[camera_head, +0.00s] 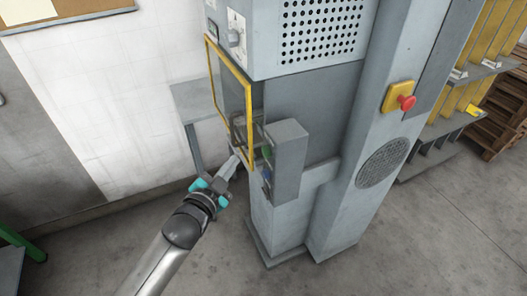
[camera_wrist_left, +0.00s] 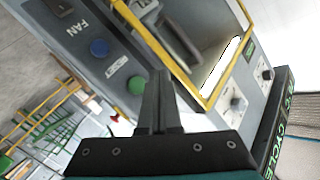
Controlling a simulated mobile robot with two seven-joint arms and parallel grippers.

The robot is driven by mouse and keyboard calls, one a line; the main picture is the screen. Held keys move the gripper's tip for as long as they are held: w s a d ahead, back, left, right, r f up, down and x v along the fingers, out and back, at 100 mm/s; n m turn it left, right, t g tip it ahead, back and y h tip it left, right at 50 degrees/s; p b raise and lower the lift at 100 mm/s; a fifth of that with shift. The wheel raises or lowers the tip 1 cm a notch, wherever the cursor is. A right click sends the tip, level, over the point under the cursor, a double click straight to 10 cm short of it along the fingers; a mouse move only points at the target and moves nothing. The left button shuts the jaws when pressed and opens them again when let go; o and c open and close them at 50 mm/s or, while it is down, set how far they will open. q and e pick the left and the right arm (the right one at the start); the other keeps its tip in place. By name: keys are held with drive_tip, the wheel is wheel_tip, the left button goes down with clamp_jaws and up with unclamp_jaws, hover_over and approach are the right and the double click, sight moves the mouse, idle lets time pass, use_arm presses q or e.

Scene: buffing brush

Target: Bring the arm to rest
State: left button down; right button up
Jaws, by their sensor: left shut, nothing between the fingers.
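My left gripper (camera_head: 233,165) is in front of the grey machine (camera_head: 330,105), close to its control box (camera_head: 290,158). Its fingers are shut and hold nothing. In the left wrist view the gripper (camera_wrist_left: 160,78) shows as two dark fingers together, pointing at the machine's front. A blue button (camera_wrist_left: 98,47) and a green button (camera_wrist_left: 135,85) show to the left of the fingers. Whether the fingertips touch the machine cannot be told. My right gripper is in neither view.
A yellow-framed clear guard (camera_head: 228,97) stands out at the machine's left side, just above my gripper. A red stop button (camera_head: 406,102) sits on the column. Yellow shelving (camera_head: 480,60) stands right. The grey floor (camera_head: 420,235) is open at front right.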

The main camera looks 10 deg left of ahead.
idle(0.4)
use_arm(q)
drive_tip(key=s+a+f+n+g+y+b, duration=0.1)
drive_tip(key=s+f+g+b, duration=0.3)
drive_tip(key=f, duration=0.9)
drive_tip(key=s+a+f+n+g+y+b, duration=0.15)
drive_tip(key=s+f, duration=0.45)
drive_tip(key=f, duration=0.6)
drive_tip(key=s+a+f+n+g+b, duration=0.15)
drive_tip(key=s+f+b, duration=0.3)
drive_tip(key=f, duration=0.85)
drive_tip(key=s+f+n+g+b, duration=0.1)
drive_tip(key=s+f+g+b, duration=0.3)
drive_tip(key=s+f, duration=0.7)
drive_tip(key=s+f+n+g+b, duration=0.2)
drive_tip(key=s+f, duration=0.9)
drive_tip(key=s, duration=0.8)
drive_tip(key=shift+s+d+g+y+b, duration=0.2)
drive_tip(key=shift+d+g+y+b, duration=0.2)
drive_tip(key=shift+g+b, duration=0.55)
